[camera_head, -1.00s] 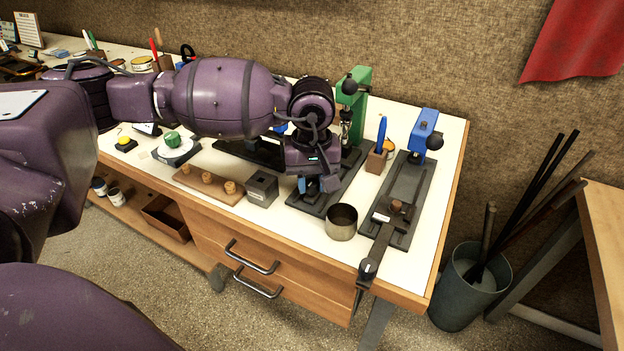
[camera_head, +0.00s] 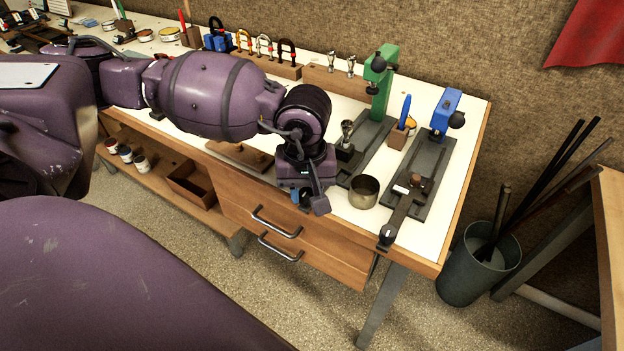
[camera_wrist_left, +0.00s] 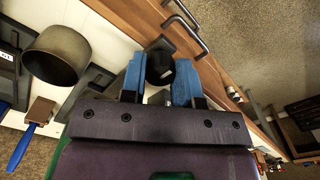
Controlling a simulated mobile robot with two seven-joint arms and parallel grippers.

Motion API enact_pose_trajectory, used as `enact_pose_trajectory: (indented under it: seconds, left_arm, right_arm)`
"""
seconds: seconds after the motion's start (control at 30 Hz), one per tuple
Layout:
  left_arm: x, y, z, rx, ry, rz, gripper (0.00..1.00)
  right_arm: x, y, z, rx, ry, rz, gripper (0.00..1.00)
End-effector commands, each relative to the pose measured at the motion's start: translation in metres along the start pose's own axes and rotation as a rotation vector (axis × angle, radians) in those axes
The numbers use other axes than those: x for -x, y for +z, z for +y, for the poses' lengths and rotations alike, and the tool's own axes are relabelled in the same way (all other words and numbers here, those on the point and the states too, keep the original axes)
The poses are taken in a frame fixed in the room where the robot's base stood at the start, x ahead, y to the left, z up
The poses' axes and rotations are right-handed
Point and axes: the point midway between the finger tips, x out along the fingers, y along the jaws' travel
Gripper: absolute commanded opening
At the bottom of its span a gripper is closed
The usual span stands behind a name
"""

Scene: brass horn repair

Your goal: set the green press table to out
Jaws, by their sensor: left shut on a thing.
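The green press (camera_head: 380,85) stands at the back of the bench, its dark base (camera_head: 372,138) running toward the front edge. Its table (camera_head: 345,154), a dark block carrying a small metal piece, sits toward the front of the base, clear of the press head. My left gripper (camera_head: 303,197) is at the bench's front edge. In the left wrist view its blue fingers stand either side of a black round knob (camera_wrist_left: 160,68) and are shut on it. My arm hides the link between knob and table in the head view. My right gripper is out of view.
A metal cup (camera_head: 364,192) stands close to the right of my left gripper. Beyond it is the blue press (camera_head: 445,112), its knobbed arm (camera_head: 388,234) overhanging the front edge. A wooden block with a blue-handled tool (camera_head: 400,130) stands between the presses.

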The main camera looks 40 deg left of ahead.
Motion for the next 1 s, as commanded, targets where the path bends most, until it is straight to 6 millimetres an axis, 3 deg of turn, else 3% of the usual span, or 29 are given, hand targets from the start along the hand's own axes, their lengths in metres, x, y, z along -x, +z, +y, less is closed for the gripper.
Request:
enact_pose_trajectory:
  seconds: [0.2,0.23,0.37,0.73,1.0]
  left_arm:
    - [-0.001,0.004,-0.002,-0.005,-0.007,-0.011,0.0]
    - [-0.002,0.004,-0.002,-0.005,-0.007,-0.011,0.34]
    - [-0.001,0.003,-0.001,-0.004,-0.006,-0.009,0.54]
    - [0.003,0.002,-0.001,-0.003,-0.003,-0.006,0.55]
    - [0.044,0.001,0.0,-0.004,-0.001,-0.004,0.55]
  right_arm:
    - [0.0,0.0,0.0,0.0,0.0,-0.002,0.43]
    - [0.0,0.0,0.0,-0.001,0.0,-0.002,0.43]
    - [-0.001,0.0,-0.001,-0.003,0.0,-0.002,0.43]
    - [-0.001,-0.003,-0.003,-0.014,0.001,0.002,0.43]
    - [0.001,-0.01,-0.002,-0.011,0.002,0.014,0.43]
